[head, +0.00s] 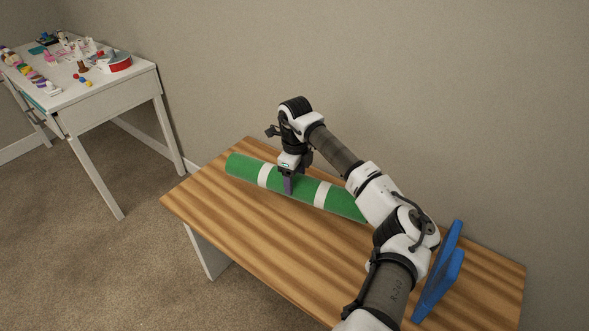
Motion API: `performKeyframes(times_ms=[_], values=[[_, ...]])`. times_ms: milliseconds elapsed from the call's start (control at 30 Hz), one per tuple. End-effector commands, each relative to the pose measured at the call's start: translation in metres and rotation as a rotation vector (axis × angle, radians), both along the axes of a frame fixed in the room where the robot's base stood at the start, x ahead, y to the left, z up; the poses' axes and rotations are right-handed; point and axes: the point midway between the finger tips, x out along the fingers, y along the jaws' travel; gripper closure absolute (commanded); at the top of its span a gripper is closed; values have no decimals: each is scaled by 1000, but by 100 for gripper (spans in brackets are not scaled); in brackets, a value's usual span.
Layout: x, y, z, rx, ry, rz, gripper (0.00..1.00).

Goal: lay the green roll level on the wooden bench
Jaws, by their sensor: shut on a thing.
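The green roll (244,168) with two white bands is over the wooden bench (190,190), toward its back left, lying lengthwise along it. It looks about level and close to the bench top; I cannot tell whether it touches the wood. My gripper (289,186) points down and is shut on the roll between the two white bands. The roll's right end is hidden behind my arm.
A blue stand-like object (438,275) is at the bench's right end, close to my arm. The front left of the bench top is clear. A white table (110,85) with many small toys stands at the far left, apart from the bench. A wall runs behind the bench.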

Motion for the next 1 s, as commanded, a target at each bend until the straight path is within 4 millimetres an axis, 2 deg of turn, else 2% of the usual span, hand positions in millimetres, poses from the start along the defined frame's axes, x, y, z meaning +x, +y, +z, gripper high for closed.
performKeyframes(times_ms=[133,367,1000], values=[[0,2,2,1,0,-132,66],[-1,2,-6,0,1,-180,66],[-1,2,-80,1,2,-176,66]])
